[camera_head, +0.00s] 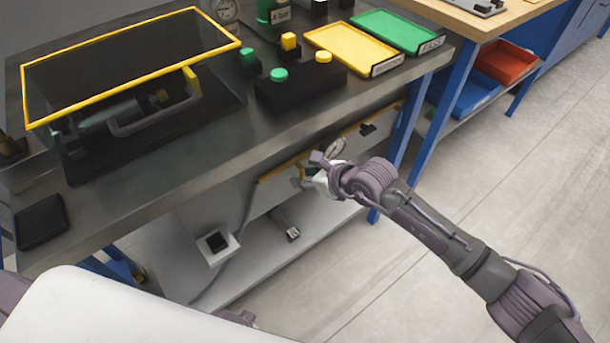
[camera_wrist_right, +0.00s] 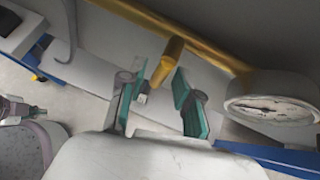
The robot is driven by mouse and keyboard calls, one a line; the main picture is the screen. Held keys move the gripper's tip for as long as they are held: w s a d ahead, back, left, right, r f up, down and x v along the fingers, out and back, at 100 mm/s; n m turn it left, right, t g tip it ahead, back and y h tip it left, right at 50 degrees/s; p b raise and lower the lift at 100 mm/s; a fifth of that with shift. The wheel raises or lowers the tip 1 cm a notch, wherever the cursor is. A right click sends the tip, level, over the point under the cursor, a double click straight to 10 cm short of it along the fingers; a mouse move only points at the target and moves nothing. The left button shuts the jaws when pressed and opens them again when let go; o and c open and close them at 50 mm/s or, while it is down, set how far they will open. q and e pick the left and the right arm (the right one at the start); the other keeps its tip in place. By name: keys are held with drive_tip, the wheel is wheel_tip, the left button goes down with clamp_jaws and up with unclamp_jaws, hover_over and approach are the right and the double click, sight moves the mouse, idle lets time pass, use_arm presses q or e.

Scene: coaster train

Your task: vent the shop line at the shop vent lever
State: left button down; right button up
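A yellow cylindrical lever handle (camera_wrist_right: 172,58), which looks like the shop vent lever, shows in the right wrist view by a yellow pipe (camera_wrist_right: 205,45). My right gripper (camera_wrist_right: 160,92) is open, with its teal finger pads on either side of the handle's near end in the picture. I see a gap at both pads; the exact depth is unclear. In the head view my right gripper (camera_head: 312,172) is under the bench's front edge and hides the handle. A part of my left gripper (camera_head: 240,318) shows at the bottom, mostly hidden behind my white body.
A round gauge (camera_wrist_right: 272,108) sits close right of my right gripper. The bench top (camera_head: 200,150) overhangs the panel. A white box with a dark square (camera_head: 217,243) and a hanging cable stand left. A blue bench leg (camera_head: 405,125) is right; open floor lies beyond.

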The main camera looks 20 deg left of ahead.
drive_tip(key=v, duration=1.2)
idle(0.4)
